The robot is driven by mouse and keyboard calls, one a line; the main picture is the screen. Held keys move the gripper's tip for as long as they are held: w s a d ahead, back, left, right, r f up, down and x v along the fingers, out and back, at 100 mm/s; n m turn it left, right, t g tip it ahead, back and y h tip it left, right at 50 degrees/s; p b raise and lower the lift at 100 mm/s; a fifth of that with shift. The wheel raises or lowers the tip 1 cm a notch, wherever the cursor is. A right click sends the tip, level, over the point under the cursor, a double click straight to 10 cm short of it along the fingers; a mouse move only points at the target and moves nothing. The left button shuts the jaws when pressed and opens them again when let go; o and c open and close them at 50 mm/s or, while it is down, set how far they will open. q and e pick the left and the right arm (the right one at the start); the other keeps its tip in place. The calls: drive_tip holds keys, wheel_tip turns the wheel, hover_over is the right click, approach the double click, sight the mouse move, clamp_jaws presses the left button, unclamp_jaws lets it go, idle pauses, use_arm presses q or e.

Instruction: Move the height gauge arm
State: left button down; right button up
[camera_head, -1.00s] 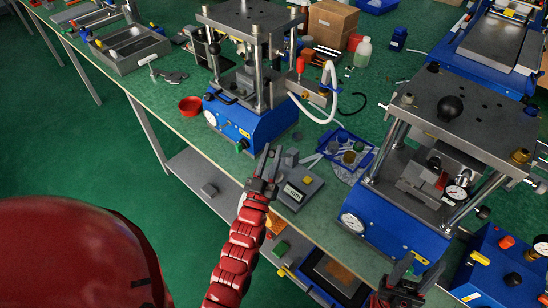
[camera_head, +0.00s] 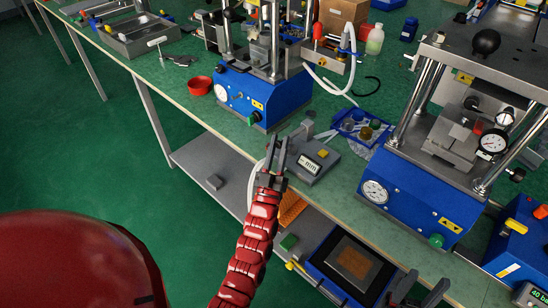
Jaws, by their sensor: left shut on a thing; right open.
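The height gauge (camera_head: 315,166) is a small grey block with a display reading in mm and a yellow button. It sits on the front edge of the green bench, with a short grey upright part (camera_head: 308,129) at its back. My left gripper (camera_head: 277,146) is at the left side of the gauge, its dark fingers pointing away from me. It is shut on the gauge arm, which is mostly hidden by the fingers. My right gripper (camera_head: 418,287) is open and empty at the bottom edge, low in front of the right press.
A blue press (camera_head: 262,88) stands behind the gauge and a larger press (camera_head: 412,195) to its right. A blue tray of small cups (camera_head: 372,125) lies between them. A red bowl (camera_head: 199,85) is at left. A lower shelf (camera_head: 205,165) runs beneath the bench.

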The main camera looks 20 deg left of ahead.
use_arm(q)
drive_tip(key=shift+f, duration=0.6)
drive_tip(key=shift+f+b, duration=0.1)
drive_tip(key=shift+b, duration=0.2)
drive_tip(key=shift+w+d, duration=0.1)
drive_tip(key=c, duration=1)
unclamp_jaws()
drive_tip(key=o, duration=0.3)
drive_tip(key=shift+w, duration=0.15)
